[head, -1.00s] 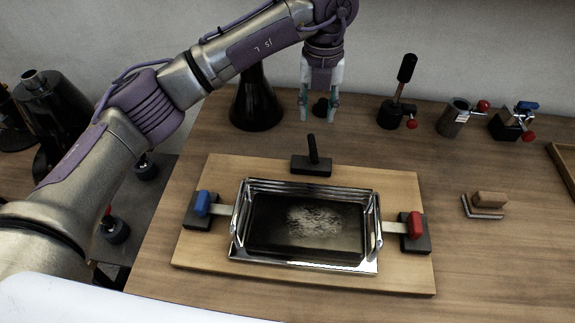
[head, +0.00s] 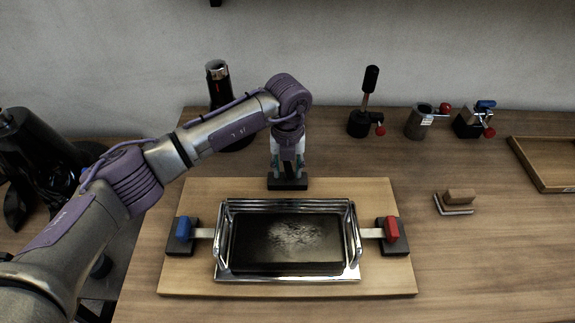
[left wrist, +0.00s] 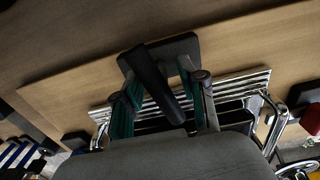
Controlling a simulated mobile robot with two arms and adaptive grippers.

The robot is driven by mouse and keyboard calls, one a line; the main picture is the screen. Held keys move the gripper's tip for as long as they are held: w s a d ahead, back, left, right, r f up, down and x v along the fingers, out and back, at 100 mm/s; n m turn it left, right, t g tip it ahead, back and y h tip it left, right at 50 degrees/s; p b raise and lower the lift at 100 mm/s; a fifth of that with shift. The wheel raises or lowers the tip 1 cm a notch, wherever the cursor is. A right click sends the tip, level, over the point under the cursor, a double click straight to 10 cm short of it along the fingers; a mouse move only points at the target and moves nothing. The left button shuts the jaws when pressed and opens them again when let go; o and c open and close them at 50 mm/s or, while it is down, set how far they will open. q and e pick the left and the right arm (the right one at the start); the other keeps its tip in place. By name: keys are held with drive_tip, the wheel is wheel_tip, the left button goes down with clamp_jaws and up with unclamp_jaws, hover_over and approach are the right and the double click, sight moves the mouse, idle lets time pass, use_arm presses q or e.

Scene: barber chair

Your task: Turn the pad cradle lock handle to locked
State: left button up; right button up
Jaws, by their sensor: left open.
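The lock handle is a black lever (left wrist: 155,85) on a dark base (head: 288,184) at the back of a wooden board. It stands behind a metal cradle (head: 220,272) that holds a dark pad (head: 285,242) with a pale powdery patch. My left gripper (head: 288,170) is over the base, pointing down. In the left wrist view its open fingers (left wrist: 160,78) stand on either side of the lever. I cannot tell whether they touch it. In the head view the gripper hides the lever. My right gripper is not in view.
A blue-handled clamp (head: 183,230) and a red-handled clamp (head: 391,230) flank the cradle on the board (head: 300,288). A dark bottle-like object (head: 218,95) stands behind my left arm. A brush-like block (head: 458,198) lies right. A wooden tray (head: 545,165) is far right.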

use_arm(q)
drive_tip(key=shift+f, duration=0.2)
drive_tip(key=shift+c, duration=0.3)
clamp_jaws()
drive_tip(key=m+b, duration=0.1)
drive_tip(key=b, duration=0.2)
drive_tip(key=shift+w+f+m, duration=0.1)
drive_tip(key=shift+f+m, duration=0.1)
drive_tip(key=shift+m, duration=0.2)
drive_tip(key=shift+r, duration=0.25)
drive_tip(key=shift+o, duration=0.3)
unclamp_jaws()
